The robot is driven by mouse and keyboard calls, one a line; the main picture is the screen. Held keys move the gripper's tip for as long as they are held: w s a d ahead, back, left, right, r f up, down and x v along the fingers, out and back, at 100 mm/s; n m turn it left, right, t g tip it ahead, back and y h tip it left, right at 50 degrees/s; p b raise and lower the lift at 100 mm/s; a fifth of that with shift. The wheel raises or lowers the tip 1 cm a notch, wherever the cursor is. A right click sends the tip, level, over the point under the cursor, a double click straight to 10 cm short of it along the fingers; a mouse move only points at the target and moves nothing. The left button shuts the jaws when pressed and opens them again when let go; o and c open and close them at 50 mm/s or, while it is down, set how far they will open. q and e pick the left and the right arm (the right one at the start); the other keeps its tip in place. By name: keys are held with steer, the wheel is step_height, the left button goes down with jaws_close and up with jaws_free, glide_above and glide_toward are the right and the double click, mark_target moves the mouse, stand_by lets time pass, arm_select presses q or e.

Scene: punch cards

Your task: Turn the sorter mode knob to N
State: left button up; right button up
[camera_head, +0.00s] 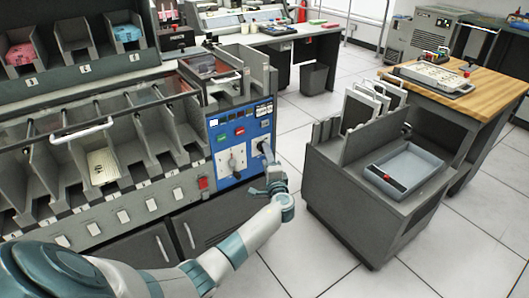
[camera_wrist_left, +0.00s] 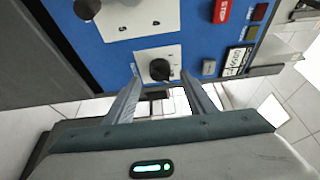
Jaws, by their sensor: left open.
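The sorter's blue control panel (camera_head: 241,139) faces the aisle and carries two white plates with knobs. In the left wrist view a black knob (camera_wrist_left: 158,69) sits on a white plate (camera_wrist_left: 172,53), with its letters too small to read. My left gripper (camera_wrist_left: 160,79) is open, its two fingertips on either side of this knob and close to the panel; I cannot tell whether they touch it. In the head view my left gripper (camera_head: 269,166) is at the panel's right plate and partly hides it. A second dark knob (camera_wrist_left: 87,8) shows at the wrist view's upper left.
Grey sorter pockets (camera_head: 130,145) extend left of the panel, with a card stack (camera_head: 101,166) in one. A grey cart (camera_head: 350,190) with a tray (camera_head: 404,170) stands to the right. White tiled floor (camera_head: 300,240) is clear between them.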

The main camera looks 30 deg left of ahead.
arm_select(q)
steer(key=shift+x, duration=1.95)
steer(key=c, duration=1)
